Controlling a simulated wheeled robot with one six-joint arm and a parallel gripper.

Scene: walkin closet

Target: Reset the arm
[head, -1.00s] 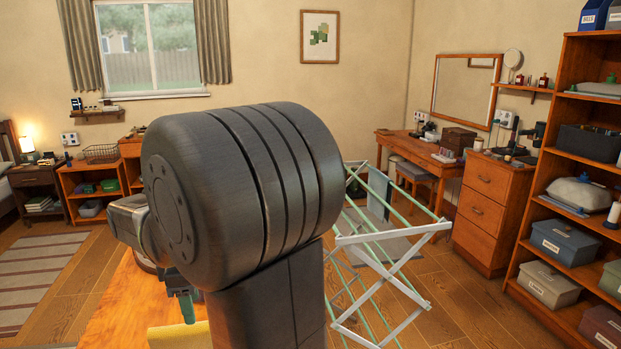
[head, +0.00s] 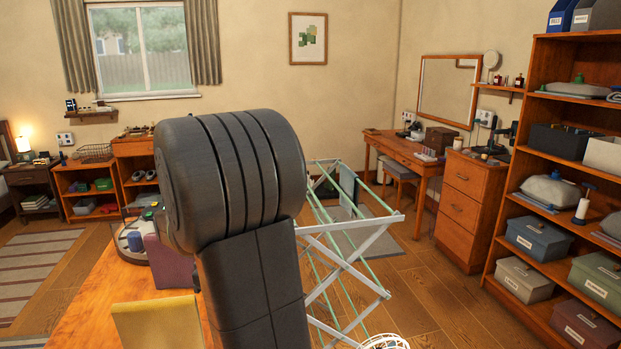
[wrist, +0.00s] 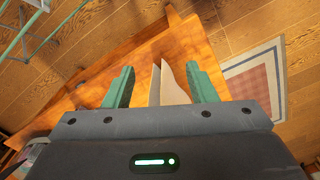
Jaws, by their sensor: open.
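My gripper (wrist: 158,88) shows in the wrist view with its two green fingers spread wide apart and nothing held between them. Beyond the fingers is a wooden table top (wrist: 140,58), and a pale upright piece (wrist: 172,85) shows between the fingers, its identity unclear. In the head view my dark arm fills the middle and hides my gripper. The same wooden table (head: 85,300) lies at the lower left there, with a yellow item (head: 158,322) at its near edge.
A white and green drying rack (head: 345,255) stands right of my arm. A wooden shelf unit (head: 510,215) with boxes is at the far right, beside a drawer chest (head: 468,205). A purple item (head: 170,262) and a round tray (head: 128,252) are on the table.

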